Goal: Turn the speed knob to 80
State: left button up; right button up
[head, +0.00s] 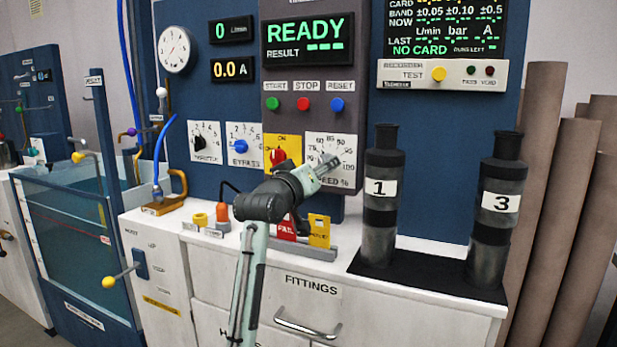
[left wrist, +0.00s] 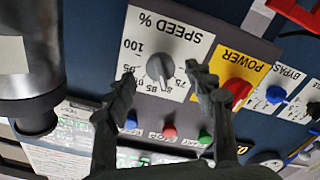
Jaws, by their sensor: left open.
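The speed knob (left wrist: 160,67) is a grey round knob on a white plate marked SPEED % (left wrist: 172,30), seen upside down in the left wrist view. Its pale pointer mark faces down the picture, toward the figures around 85; the exact reading is too small to tell. My left gripper (left wrist: 160,82) is open, one finger on each side of the knob, with visible gaps. In the head view my left gripper (head: 328,163) is in front of the speed plate (head: 343,146) and hides the knob. My right gripper is in neither view.
The red POWER knob (head: 278,156) is close beside the speed plate, with the blue BYPASS knob (head: 242,160) farther left. START, STOP and RESET buttons are above. The display (head: 307,38) reads READY.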

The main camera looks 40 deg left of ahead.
pick_arm(q)
jog(key=v, duration=0.7)
jog(key=shift+s, duration=0.2)
